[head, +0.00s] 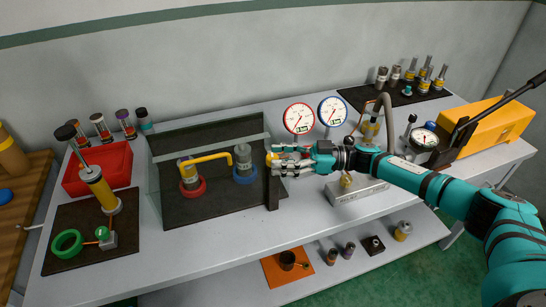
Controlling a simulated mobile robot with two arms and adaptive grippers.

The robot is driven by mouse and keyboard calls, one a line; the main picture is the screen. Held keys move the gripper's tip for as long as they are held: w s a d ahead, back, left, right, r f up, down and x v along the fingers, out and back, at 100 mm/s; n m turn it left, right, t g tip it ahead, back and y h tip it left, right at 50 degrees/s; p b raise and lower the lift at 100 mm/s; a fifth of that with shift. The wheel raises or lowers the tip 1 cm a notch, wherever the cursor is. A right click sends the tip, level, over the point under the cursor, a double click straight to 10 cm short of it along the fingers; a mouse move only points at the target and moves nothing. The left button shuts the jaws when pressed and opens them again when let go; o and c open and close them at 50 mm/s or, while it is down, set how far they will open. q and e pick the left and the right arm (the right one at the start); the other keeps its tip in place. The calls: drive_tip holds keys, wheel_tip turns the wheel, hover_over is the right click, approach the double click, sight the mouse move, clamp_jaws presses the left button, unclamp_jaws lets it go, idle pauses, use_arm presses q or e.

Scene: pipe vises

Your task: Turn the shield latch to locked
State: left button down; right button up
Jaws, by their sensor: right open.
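A clear shield (153,185) stands on the white bench around a dark plate with two vises, one with a red ring (193,188) and one with a blue ring (244,174). A dark upright post (271,190) stands at the shield's right side. A small orange-yellow part (270,158), which looks like the latch, shows at the top of this post. My right gripper (280,161) is open at this part, its fingers pointing left. The fingers partly cover it, so its turn position and any contact cannot be told. My left gripper is out of view.
Two round gauges (299,118) stand behind my right gripper. A grey metal block (357,190) lies below my right forearm. A yellow machine (490,126) stands at the right, a red tray (98,170) at the left. Clear bench lies in front of the shield.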

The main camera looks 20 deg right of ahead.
drive_tip(key=v, duration=1)
drive_tip(key=shift+w+a+r, duration=0.1)
